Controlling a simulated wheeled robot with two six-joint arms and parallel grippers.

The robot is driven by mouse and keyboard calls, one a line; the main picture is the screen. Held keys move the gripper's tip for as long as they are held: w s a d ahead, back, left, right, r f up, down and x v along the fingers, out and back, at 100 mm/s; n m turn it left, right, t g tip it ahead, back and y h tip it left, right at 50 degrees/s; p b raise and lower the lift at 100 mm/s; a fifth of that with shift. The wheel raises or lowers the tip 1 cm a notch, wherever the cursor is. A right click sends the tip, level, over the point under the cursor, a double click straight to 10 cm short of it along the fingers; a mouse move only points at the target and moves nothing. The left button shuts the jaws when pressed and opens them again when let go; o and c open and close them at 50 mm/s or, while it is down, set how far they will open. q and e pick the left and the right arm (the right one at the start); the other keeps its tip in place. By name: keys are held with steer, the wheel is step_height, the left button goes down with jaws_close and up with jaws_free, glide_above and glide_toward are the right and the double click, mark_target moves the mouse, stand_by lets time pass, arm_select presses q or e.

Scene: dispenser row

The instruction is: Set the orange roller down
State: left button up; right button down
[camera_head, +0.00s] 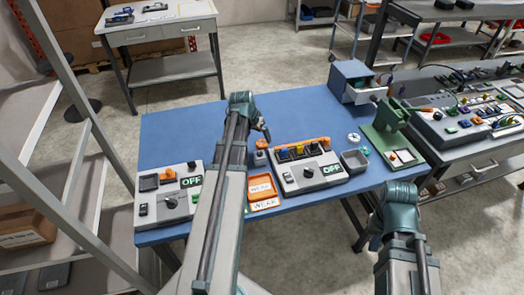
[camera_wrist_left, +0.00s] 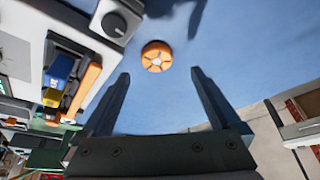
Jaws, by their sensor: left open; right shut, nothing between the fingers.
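The orange roller (camera_head: 262,143), a round orange piece with a pale hub, lies on the blue table. In the left wrist view the roller (camera_wrist_left: 156,56) sits ahead of the fingertips, between their lines and apart from both. My left gripper (camera_head: 265,131) is open and empty, close to the roller at the middle of the table; its two dark fingers (camera_wrist_left: 157,82) are spread wide in the wrist view. My right gripper (camera_head: 374,238) is shut and empty at the table's front right; its fingertips are hard to make out.
A grey dispenser panel (camera_head: 312,173) with an orange bar stands right of my left arm. Another grey panel (camera_head: 168,196) stands at left. Orange trays (camera_head: 261,187), a grey bin (camera_head: 354,161) and a green stand (camera_head: 388,130) are nearby. The back left of the table (camera_head: 185,125) is clear.

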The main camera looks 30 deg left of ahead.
mark_target(262, 143)
arm_select(q)
steer(key=shift+f, duration=0.1)
steer(key=b+x, duration=0.5)
steer(key=shift+d+f, duration=0.2)
steer(key=shift+d, duration=0.05)
steer(key=shift+r, duration=0.15)
steer(key=shift+c, duration=0.4)
jaws_close()
step_height(262, 143, up, 10)
steer(key=p, duration=1)
